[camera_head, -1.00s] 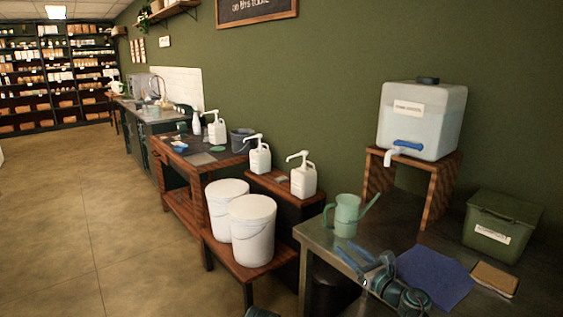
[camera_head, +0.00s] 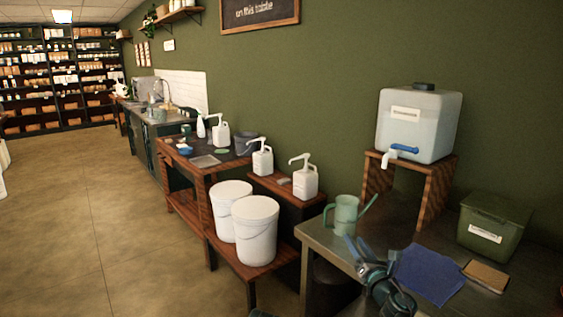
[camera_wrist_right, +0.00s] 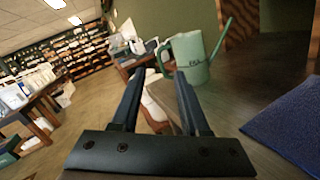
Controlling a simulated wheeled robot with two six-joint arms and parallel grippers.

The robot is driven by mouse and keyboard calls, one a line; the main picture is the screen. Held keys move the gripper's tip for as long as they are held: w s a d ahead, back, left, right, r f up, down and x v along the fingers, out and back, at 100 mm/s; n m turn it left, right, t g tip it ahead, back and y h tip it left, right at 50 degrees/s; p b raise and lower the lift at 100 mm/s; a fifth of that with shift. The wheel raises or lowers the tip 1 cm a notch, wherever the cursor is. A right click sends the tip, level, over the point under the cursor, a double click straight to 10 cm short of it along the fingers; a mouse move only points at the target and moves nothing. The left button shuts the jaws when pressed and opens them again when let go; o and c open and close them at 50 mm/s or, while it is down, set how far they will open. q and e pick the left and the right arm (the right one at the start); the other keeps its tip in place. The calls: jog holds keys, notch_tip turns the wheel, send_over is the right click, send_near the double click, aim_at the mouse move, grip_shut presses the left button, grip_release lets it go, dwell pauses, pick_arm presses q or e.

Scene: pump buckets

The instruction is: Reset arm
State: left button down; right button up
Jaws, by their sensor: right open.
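My right gripper (camera_head: 368,246) is open and empty above the front edge of the metal table (camera_head: 318,240). Its two dark fingers also show apart in the right wrist view (camera_wrist_right: 160,75). A pale green watering can (camera_head: 345,216) stands upright on the table, just beyond the fingers. The can also shows right of the fingers in the right wrist view (camera_wrist_right: 192,56). My left gripper is not in view.
A blue cloth (camera_head: 430,275), brown pad (camera_head: 486,275) and green bin (camera_head: 494,225) lie to the right. A water tank (camera_head: 418,125) stands on a wooden stand (camera_head: 436,195). White buckets (camera_head: 255,230) and pump bottles (camera_head: 304,178) are left. The floor (camera_head: 70,230) is clear.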

jog(key=s+a+f+m+g+h+p, duration=0.35)
jog(key=s+f+m+g, duration=0.25)
jog(key=m, duration=0.7)
jog(key=s+a+f+m+g+h+p, duration=0.3)
jog(key=s+a+f+m+g+p, duration=0.25)
jog(key=m, duration=0.75)
jog(key=s+a+f+m+g+y, duration=0.1)
jog(key=s+a+m+g, duration=0.1)
jog(key=s, duration=0.5)
jog(key=s+a+f+m+g, duration=0.1)
jog(key=s+a+g, duration=0.2)
jog(key=s+g, duration=0.2)
jog(key=shift+s+a+m+y+p, duration=0.35)
jog(key=shift+s+a+m, duration=0.05)
jog(key=shift+s, duration=0.8)
